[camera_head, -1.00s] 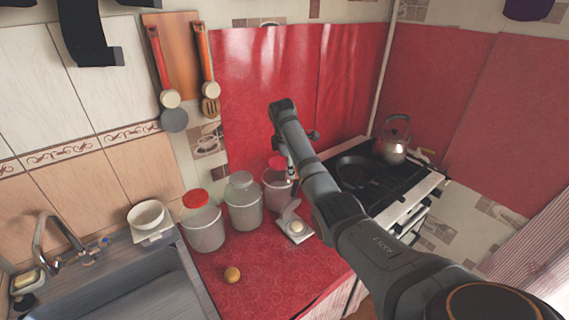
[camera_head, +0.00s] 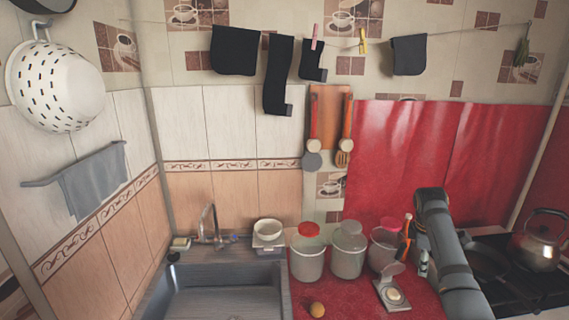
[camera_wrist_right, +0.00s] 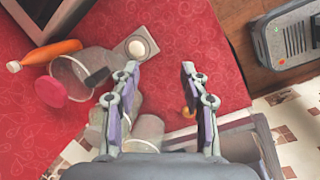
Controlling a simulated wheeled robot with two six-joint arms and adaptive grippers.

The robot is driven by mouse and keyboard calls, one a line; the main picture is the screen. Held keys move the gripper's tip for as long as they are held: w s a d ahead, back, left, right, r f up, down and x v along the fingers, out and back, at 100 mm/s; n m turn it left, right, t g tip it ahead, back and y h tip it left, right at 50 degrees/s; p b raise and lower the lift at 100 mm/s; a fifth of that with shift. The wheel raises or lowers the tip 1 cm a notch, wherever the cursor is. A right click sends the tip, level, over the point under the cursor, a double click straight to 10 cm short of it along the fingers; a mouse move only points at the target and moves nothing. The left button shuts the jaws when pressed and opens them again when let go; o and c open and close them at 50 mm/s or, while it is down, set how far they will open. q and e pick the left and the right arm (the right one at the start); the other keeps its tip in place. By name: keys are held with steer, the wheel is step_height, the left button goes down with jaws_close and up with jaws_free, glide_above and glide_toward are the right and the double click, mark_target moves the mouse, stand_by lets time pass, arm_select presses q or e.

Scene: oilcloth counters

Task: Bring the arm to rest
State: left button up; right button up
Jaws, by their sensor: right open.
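My right arm rises from the bottom right of the head view and bends down at its far end. Its gripper (camera_head: 422,264) hangs beside the rightmost jar there, small and partly hidden by the arm. In the right wrist view the right gripper (camera_wrist_right: 160,69) is open, with nothing between its two fingers. It points down over the red counter cloth (camera_wrist_right: 185,35). My left gripper is in neither view.
Several lidded jars (camera_head: 348,250) stand left of the gripper. A small white device (camera_head: 392,294) and a round orange-brown fruit (camera_head: 317,309) are on the counter. The stove with a kettle (camera_head: 540,240) is right; the sink (camera_head: 222,300) is left.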

steer(key=s+a+f+m+t, duration=0.1)
steer(key=s+a+f+m, duration=0.1)
steer(key=s+a+f, duration=0.4)
steer(key=s+a+f+m, duration=0.3)
steer(key=s+f, duration=0.4)
steer(key=f, duration=0.3)
steer(key=s+a+r+m+t+y, duration=0.1)
steer(key=s+a+m, duration=0.25)
steer(key=s, duration=0.65)
steer(key=s+a+m+t+y, duration=0.15)
steer(key=s+a, duration=0.25)
steer(key=s, duration=0.7)
step_height(320, 180, down, 25)
steer(key=d+m+g+h, duration=0.1)
steer(key=d+g, duration=0.1)
steer(key=d, duration=0.1)
arm_select(q)
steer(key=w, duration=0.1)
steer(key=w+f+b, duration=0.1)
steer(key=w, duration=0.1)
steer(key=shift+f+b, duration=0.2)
steer(key=shift+b, duration=0.1)
arm_select(e)
steer(key=s+d+f+g, duration=0.1)
steer(key=s+f, duration=1.8)
steer(key=s, duration=0.1)
steer(key=shift+f, duration=0.3)
